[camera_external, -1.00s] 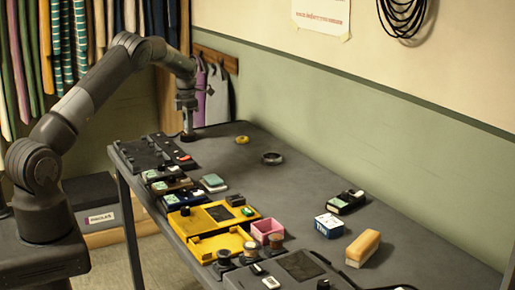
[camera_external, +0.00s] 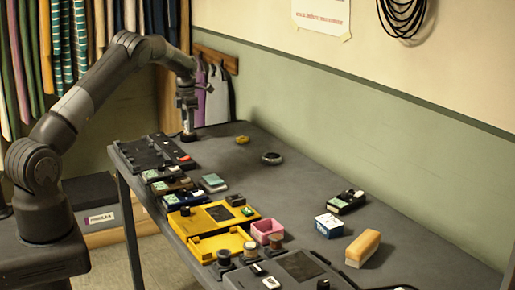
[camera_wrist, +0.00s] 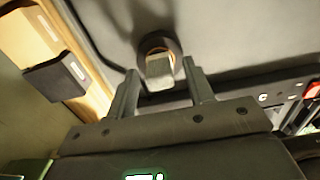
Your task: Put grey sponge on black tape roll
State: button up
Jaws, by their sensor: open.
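My gripper (camera_wrist: 162,88) is open in the wrist view, with one finger on each side of a small grey block that looks like the grey sponge (camera_wrist: 160,73). A dark round thing with an orange-brown inner ring (camera_wrist: 158,43), like a tape roll, shows right behind the block; I cannot tell whether the two touch. In the external view my gripper (camera_external: 187,126) points down at the table's far left end, over a small dark thing. A separate dark round thing (camera_external: 271,158) lies mid-table. The sponge cannot be made out in the external view.
A yellow ring (camera_external: 242,140) lies to the gripper's right. Black devices (camera_external: 155,153), a yellow tray (camera_external: 220,243), a pink box (camera_external: 267,230), a blue-white box (camera_external: 329,225) and a tan block (camera_external: 363,247) stand nearer. The wall runs along the right edge; mid-table is mostly clear.

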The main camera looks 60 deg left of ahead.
notch_tip(320, 180, up, 11)
dwell(0.3)
jog(key=shift+r, duration=0.15)
jog(key=s+d+r+m+t, duration=0.2)
jog(key=s+d+r+m, duration=0.2)
jog(key=d+r+m, duration=0.75)
jog(key=s+d+r+m+t, duration=0.1)
jog(key=s+d+r+m, duration=0.25)
jog(key=d, duration=0.45)
jog(key=s+d+r+m, duration=0.3)
jog(key=s+d+r, duration=0.15)
jog(key=d, duration=0.35)
jog(key=s+d+f+m+t, duration=0.1)
jog(key=s+d+f+m, duration=0.2)
jog(key=s+d+m, duration=0.5)
jog(key=s+d+f+m+t, duration=0.1)
jog(key=s+d+f+m, duration=0.1)
jog(key=s+d+m, duration=0.7)
jog(key=shift+s+d+f+m+t, duration=0.3)
jog(key=shift+s+f+m, duration=0.15)
jog(key=shift+s, duration=2.55)
